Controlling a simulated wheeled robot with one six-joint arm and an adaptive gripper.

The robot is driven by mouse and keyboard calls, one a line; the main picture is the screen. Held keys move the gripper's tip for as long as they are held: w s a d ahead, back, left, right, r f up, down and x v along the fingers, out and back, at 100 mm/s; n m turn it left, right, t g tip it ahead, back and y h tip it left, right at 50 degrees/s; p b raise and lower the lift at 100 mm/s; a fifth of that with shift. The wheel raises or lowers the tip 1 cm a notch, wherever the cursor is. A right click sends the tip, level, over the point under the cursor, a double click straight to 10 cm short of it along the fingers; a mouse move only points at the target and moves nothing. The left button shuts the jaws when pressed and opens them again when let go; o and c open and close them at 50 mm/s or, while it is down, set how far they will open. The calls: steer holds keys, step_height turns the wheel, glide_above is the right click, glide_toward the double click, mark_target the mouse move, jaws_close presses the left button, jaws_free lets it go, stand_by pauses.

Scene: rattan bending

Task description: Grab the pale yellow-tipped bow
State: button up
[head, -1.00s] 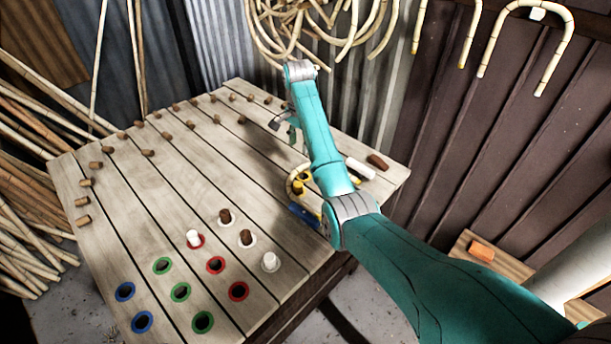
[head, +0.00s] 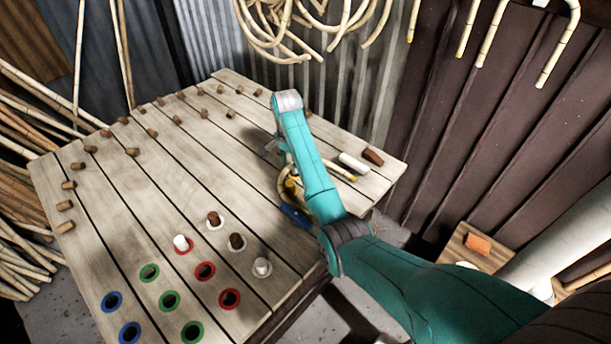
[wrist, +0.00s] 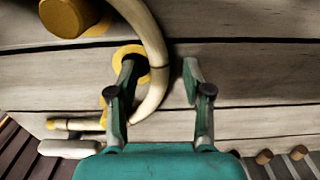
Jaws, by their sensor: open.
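The pale bow (wrist: 160,60) is a curved cane lying on the slatted table. The fingers are apart, and a gap shows to the right finger. A yellow-marked end (wrist: 56,124) lies at lower left. In the head view part of the bow (head: 282,178) curves out left of my arm, and a straight part (head: 338,170) shows right of it. My arm hides the rest. My gripper (head: 272,148) is low over the table, partly hidden.
A yellow peg (wrist: 66,14) stands by the bow's curve, and a yellow ring (wrist: 121,68) is beside the left finger. A white cylinder (head: 354,163) and a brown block (head: 372,156) lie at the right edge. Several pegs and coloured ringed holes occupy the near table (head: 150,215).

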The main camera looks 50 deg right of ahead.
steer(key=shift+f, duration=0.1)
jaws_close()
